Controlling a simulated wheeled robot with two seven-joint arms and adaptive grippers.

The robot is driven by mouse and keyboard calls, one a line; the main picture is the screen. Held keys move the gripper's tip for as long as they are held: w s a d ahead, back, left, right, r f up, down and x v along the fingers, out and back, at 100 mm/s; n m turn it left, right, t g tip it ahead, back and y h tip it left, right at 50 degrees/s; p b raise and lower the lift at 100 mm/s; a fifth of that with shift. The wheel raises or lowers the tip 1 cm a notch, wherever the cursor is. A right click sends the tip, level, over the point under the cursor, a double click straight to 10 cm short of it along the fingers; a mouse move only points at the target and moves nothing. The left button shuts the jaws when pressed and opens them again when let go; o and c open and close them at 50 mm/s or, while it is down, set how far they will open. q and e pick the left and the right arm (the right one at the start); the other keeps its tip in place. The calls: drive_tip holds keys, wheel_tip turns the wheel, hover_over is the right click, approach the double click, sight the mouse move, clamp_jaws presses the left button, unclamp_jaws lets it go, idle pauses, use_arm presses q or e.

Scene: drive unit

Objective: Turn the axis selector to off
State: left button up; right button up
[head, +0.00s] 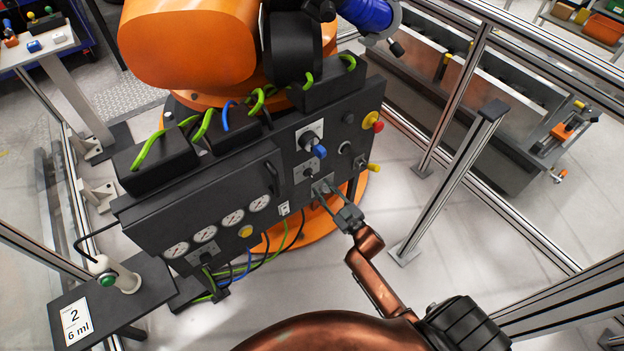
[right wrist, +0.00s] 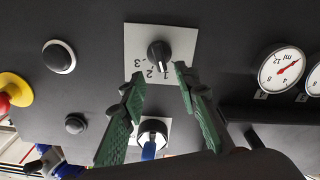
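The axis selector is a black rotary knob (right wrist: 158,54) on a pale square plate with upside-down markings, 1, 2 and 3 among them, in the right wrist view. No off marking is readable, and I cannot tell its setting. It also shows small on the front of the black control panel in the head view (head: 308,172). My right gripper (head: 322,193) is in front of the panel, just below the knob in the head view. Its green-padded fingers (right wrist: 160,73) are apart with nothing between the tips, and the knob appears beyond them. My left gripper is not in view.
A blue-handled switch (head: 318,150) sits above the selector. A red-and-yellow emergency stop (head: 376,123) is at the panel's right end. Several dials (head: 232,218) line the left. A handle (head: 273,178) juts out nearby. A metal post (head: 450,185) stands to the right.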

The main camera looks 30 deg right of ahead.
sight(312, 177)
drive_tip(key=w, duration=0.2)
drive_tip(key=w+b, duration=0.1)
drive_tip(key=w, duration=0.3)
drive_tip(key=shift+w+a+f, duration=0.15)
drive_tip(key=shift+w+a, duration=0.1)
drive_tip(key=shift+w, duration=0.05)
drive_tip(key=shift+c, duration=0.4)
clamp_jaws()
